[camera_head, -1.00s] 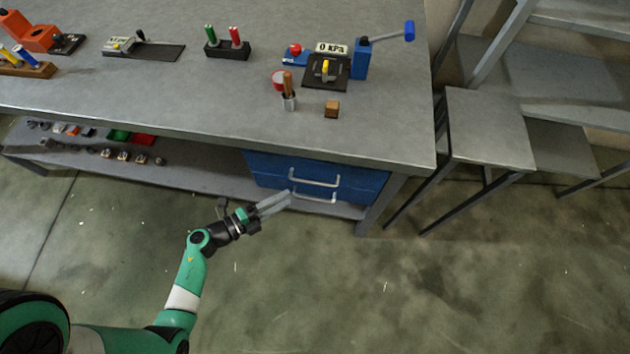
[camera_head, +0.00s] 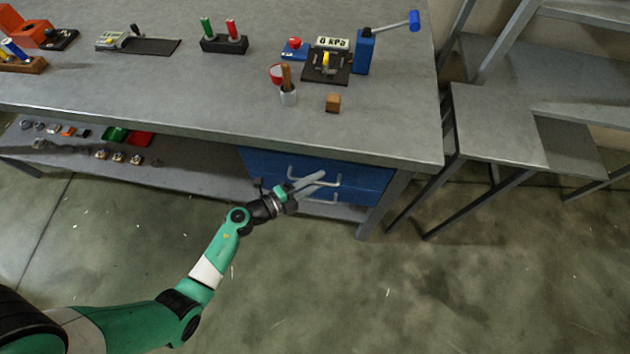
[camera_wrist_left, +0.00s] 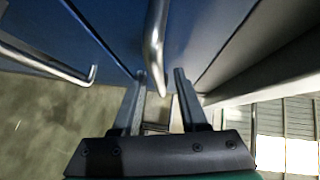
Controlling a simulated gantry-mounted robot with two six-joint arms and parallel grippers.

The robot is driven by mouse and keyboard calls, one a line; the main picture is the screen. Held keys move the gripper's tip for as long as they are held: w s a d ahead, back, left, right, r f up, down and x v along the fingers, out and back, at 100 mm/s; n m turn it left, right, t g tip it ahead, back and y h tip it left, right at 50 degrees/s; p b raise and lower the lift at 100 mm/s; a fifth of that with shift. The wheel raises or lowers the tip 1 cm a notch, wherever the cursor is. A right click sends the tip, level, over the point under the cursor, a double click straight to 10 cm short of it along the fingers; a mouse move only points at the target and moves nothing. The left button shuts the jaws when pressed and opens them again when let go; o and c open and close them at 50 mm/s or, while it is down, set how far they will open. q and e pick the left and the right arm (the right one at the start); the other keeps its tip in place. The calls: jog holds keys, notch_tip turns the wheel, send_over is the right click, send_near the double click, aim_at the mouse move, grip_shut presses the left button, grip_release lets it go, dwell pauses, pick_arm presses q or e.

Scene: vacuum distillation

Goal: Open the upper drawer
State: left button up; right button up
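The blue upper drawer (camera_head: 358,176) is under the right part of the bench, and its front looks shut. Its silver bar handle (camera_wrist_left: 155,45) shows in the left wrist view with its near end between the two finger lines of my left gripper (camera_wrist_left: 161,82). The fingers are apart, one on each side of the handle, and no grip on it shows. In the head view my left gripper (camera_head: 322,178) is in front of the drawer and partly covers the handle. My right gripper is not in view.
A lower drawer with its own handle (camera_wrist_left: 60,62) is just below; it shows at left in the wrist view. The grey bench top (camera_head: 200,90) overhangs the drawers. A bench leg (camera_head: 385,205) stands right of them. The floor in front is clear.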

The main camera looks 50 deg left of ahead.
pick_arm(q)
grip_shut()
dwell(1.2)
